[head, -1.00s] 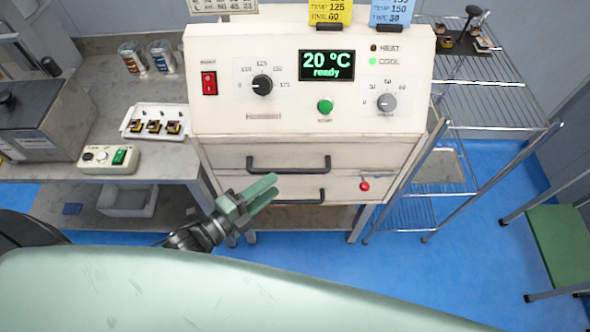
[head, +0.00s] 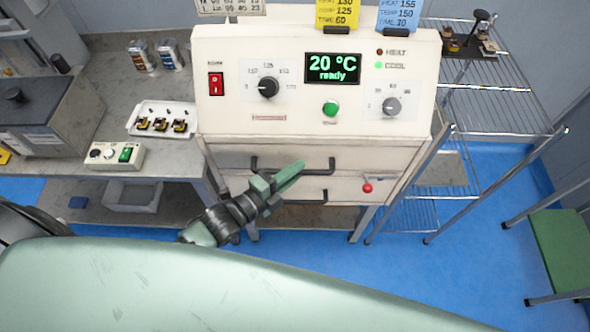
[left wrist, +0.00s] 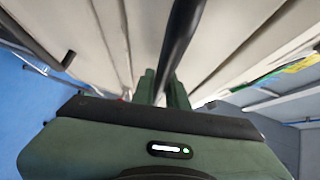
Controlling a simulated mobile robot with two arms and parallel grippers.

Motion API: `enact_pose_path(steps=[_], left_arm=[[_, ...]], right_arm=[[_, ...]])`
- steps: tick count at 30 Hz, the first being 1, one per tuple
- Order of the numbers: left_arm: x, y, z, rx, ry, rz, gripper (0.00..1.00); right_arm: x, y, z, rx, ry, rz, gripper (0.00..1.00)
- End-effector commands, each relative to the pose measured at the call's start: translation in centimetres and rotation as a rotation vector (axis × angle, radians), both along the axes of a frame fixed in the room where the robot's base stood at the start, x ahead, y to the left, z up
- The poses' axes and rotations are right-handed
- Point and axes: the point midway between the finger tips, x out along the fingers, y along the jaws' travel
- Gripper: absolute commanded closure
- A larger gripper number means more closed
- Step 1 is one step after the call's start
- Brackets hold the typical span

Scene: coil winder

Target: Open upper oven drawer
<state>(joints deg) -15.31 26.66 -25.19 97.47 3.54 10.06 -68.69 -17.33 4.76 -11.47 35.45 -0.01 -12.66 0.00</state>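The oven's upper drawer (head: 372,158) has a pale front and looks shut in the head view. Its black bar handle (head: 326,168) is partly hidden behind my left gripper (head: 292,172). The green fingers lie in front of the handle in the head view. In the left wrist view, the dark handle bar (left wrist: 182,38) runs down toward the space between the two green fingers (left wrist: 162,88). The fingers are apart, with a gap between them. I cannot tell whether they touch the bar. My right gripper is out of view.
The lower drawer (head: 342,188) sits just below, with its own handle and a red knob (head: 367,188). A bench with a white tray (head: 160,120) stands on the left. A wire rack (head: 490,105) and green stool (head: 563,250) are on the right.

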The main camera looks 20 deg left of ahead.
Motion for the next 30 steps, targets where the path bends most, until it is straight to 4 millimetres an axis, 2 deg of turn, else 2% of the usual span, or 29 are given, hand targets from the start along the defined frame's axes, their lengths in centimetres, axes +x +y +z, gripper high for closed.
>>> enact_pose_path(steps=[30], left_arm=[[-0.04,0.04,-0.10,0.002,0.003,0.001,1.00]], right_arm=[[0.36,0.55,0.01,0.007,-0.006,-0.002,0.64]])
